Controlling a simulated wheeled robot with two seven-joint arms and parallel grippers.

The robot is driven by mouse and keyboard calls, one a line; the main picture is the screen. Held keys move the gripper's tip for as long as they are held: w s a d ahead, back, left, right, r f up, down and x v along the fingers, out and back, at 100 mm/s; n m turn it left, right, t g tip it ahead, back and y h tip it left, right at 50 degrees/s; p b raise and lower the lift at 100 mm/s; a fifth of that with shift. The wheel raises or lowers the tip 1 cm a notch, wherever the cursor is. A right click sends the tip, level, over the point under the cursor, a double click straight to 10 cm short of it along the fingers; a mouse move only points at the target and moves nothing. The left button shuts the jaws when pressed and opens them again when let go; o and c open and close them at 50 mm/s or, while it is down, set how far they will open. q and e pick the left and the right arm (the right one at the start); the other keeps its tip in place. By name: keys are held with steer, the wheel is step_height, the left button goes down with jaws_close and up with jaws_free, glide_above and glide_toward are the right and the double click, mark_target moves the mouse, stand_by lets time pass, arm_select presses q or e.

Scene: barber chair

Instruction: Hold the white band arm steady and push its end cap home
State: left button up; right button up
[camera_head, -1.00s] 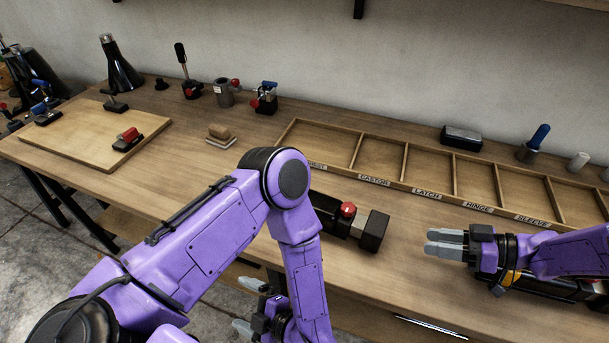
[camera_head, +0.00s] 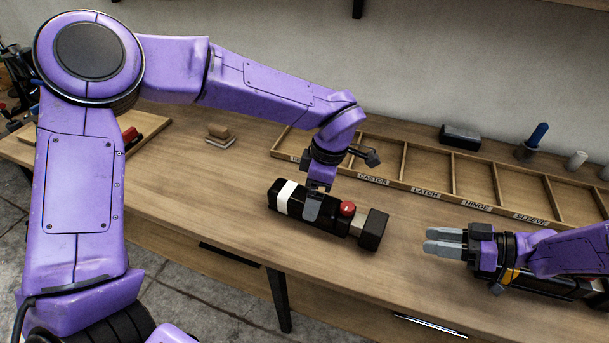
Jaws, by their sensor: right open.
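The white band arm is a black block with a white band (camera_head: 286,197) near its left end and a red knob (camera_head: 347,208) on top. It lies on the workbench in the middle. Its dark end cap (camera_head: 373,230) is at the right end, with a pale strip showing between cap and body. My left gripper (camera_head: 312,208) points down at the body, just right of the white band. One grey finger shows against the near side; the other is hidden, so its grip is unclear. My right gripper (camera_head: 440,240) is open and empty, pointing left, right of the cap.
A divided wooden tray (camera_head: 418,188) with labelled compartments runs along the back. Another black piece with a yellow-orange band (camera_head: 509,276) lies under my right gripper. A small wooden block (camera_head: 219,133) sits back left. Bench is clear between the end cap and my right gripper.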

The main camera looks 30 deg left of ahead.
mark_target(303, 194)
arm_select(q)
steer(key=w+a, duration=0.1)
steer(key=w+a+m+h, duration=0.1)
steer(key=a, duration=0.1)
steer(key=w+a+m+t, duration=0.1)
steer(key=shift+a+r+h, duration=0.15)
steer(key=shift+a+h, duration=0.1)
steer(key=shift+h, duration=0.05)
step_height(303, 194, down, 10)
steer(key=shift+d+f, duration=0.1)
steer(key=shift+f, duration=0.1)
steer(key=shift+m, duration=0.3)
steer(key=c, duration=1.5)
